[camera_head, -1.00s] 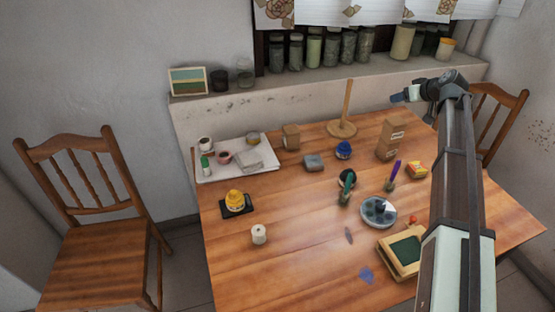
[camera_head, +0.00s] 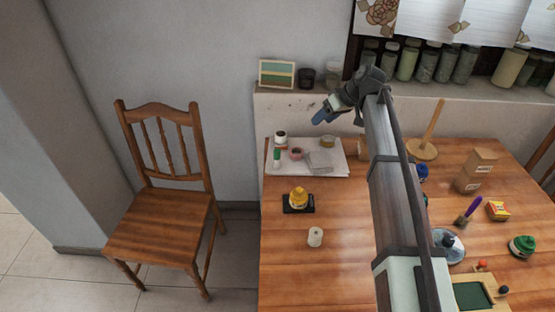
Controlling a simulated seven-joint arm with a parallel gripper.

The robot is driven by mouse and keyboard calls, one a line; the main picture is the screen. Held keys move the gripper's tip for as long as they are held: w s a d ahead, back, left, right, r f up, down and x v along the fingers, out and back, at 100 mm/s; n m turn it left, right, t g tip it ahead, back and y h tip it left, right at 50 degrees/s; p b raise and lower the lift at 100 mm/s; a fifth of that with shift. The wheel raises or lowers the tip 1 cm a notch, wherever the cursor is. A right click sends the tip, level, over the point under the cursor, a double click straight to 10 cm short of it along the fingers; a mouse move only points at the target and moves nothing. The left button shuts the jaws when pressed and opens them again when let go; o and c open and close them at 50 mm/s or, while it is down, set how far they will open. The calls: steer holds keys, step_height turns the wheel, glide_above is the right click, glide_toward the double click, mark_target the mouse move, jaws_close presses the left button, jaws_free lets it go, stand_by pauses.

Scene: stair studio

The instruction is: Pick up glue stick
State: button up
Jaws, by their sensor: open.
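A yellow item (camera_head: 298,195) on a black base and a white spool (camera_head: 315,237) stand in front. A chair (camera_head: 165,205) stands left of the table (camera_head: 285,265).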

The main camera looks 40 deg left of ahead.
mark_target(277, 158)
steer(key=s+a+f+h, duration=0.1)
steer(key=s+a+h, duration=0.1)
steer(key=s+a, duration=0.1)
steer(key=s+a+f+t+h, duration=0.1)
steer(key=s+a+f+h, duration=0.1)
steer(key=s+a, duration=0.2)
steer(key=s+a+f+h, duration=0.1)
steer(key=s+a+h, duration=0.1)
steer(key=s+a, duration=0.2)
steer(key=shift+a+f+n+t+h, duration=0.2)
steer(key=shift+f+n+t+h, duration=0.1)
steer(key=shift+n, duration=0.1)
step_height(277, 158, down, 8)
steer(key=shift+f, duration=0.1)
steer(key=shift+w+f, duration=0.15)
steer(key=shift+f, duration=1.25)
steer(key=shift+w+f, duration=0.1)
steer(key=shift+f, duration=1.3)
jaws_close()
steer(key=shift+r, duration=0.15)
